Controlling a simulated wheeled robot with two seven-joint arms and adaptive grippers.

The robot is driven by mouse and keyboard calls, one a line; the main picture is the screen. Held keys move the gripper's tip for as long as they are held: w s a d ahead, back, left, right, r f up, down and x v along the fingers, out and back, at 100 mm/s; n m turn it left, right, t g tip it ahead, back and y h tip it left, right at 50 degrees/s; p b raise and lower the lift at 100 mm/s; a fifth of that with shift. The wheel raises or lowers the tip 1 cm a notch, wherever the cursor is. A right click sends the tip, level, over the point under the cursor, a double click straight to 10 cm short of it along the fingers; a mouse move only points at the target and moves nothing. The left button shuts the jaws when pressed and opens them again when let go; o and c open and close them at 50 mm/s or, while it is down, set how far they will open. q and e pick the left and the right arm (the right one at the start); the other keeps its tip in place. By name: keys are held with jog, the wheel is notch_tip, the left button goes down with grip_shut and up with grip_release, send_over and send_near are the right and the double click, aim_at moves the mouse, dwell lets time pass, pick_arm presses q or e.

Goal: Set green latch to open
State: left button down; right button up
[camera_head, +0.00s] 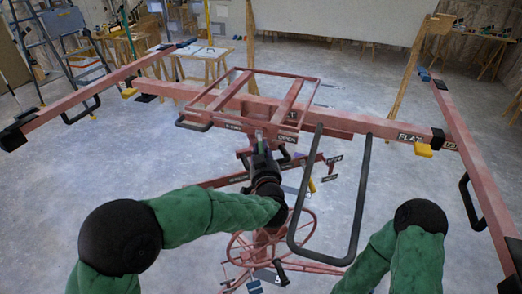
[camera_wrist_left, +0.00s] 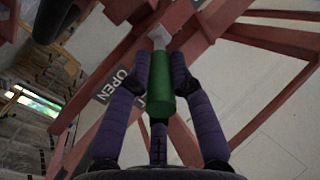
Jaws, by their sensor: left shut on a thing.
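The green latch (camera_wrist_left: 161,88) shows in the left wrist view as a green cylinder on a grey stem. My left gripper (camera_wrist_left: 160,70) has its purple fingers on both sides of it and is shut on it. An OPEN label (camera_wrist_left: 113,84) is on the red frame just left of the latch. In the head view my left gripper (camera_head: 262,148) is under the front of the panel lift's top cradle, near the OPEN label (camera_head: 287,139). The latch is mostly hidden there. My right gripper is out of view; only my right arm shows at the lower right.
The red panel lift (camera_head: 230,103) spreads its long arms to both sides. A black loop handle (camera_head: 362,190) hangs right of my left gripper. A red handwheel (camera_head: 243,247) is below. Yellow-tipped catches and a FLAT label (camera_head: 411,138) are on the crossbar. A ladder (camera_head: 52,60) stands back left.

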pick_arm(q)
jog(key=c, duration=1.1)
grip_release()
jog(key=shift+d, duration=0.1)
jog(key=shift+s, duration=0.1)
jog(key=s+d, duration=0.2)
jog(key=s, duration=0.9)
jog(key=shift+s, duration=0.3)
